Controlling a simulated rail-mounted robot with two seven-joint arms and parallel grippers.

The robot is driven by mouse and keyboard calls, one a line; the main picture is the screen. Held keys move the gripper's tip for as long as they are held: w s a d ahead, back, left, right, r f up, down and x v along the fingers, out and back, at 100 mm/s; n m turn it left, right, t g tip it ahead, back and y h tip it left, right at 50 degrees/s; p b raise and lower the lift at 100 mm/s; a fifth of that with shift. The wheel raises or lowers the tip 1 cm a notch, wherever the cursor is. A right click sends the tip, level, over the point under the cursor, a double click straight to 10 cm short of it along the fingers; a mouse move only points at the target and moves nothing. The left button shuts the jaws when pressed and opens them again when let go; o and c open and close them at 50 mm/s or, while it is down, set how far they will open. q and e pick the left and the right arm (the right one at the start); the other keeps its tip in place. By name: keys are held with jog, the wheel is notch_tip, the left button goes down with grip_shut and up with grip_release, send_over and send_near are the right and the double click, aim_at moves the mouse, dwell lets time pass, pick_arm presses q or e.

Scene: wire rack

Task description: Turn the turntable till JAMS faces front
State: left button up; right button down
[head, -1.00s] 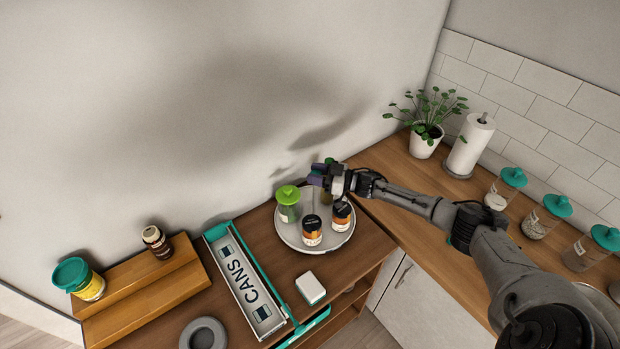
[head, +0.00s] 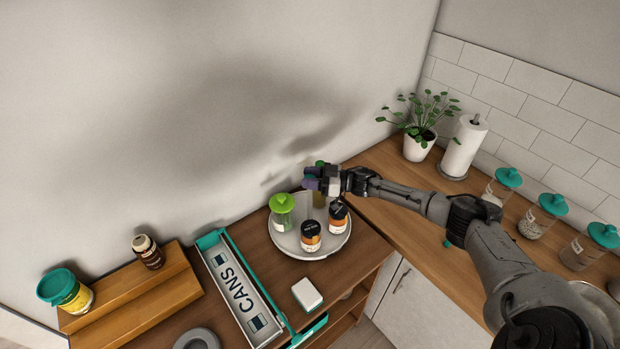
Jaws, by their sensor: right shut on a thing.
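The round pale turntable (head: 318,251) stands on the brown wooden top. It bears a jar with a bright green lid (head: 282,213) at left, a dark-lidded jar with an orange and white label (head: 311,237) at the front, and a similar jar (head: 338,217) at right. An olive bottle (head: 320,199) stands at the back, partly hidden. My right gripper (head: 316,180) is at the back of the turntable and shut, seemingly on the olive bottle; its fingers hide the contact. I cannot read JAMS anywhere on the turntable. My left gripper is not in view.
A CANS tray (head: 213,242) lies left of the turntable, with a white block (head: 307,293) in front. A wooden step (head: 130,297) holds a brown bottle (head: 148,252) and a teal-lidded jar (head: 65,290). A plant (head: 420,145), paper roll (head: 465,147) and teal-lidded jars stand right. The wall is close behind.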

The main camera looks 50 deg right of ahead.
jog(key=c, duration=0.7)
grip_release()
jog(key=shift+s, duration=0.1)
jog(key=shift+b+v, duration=0.5)
jog(key=shift+v, duration=6.35)
jog(key=shift+d, duration=0.1)
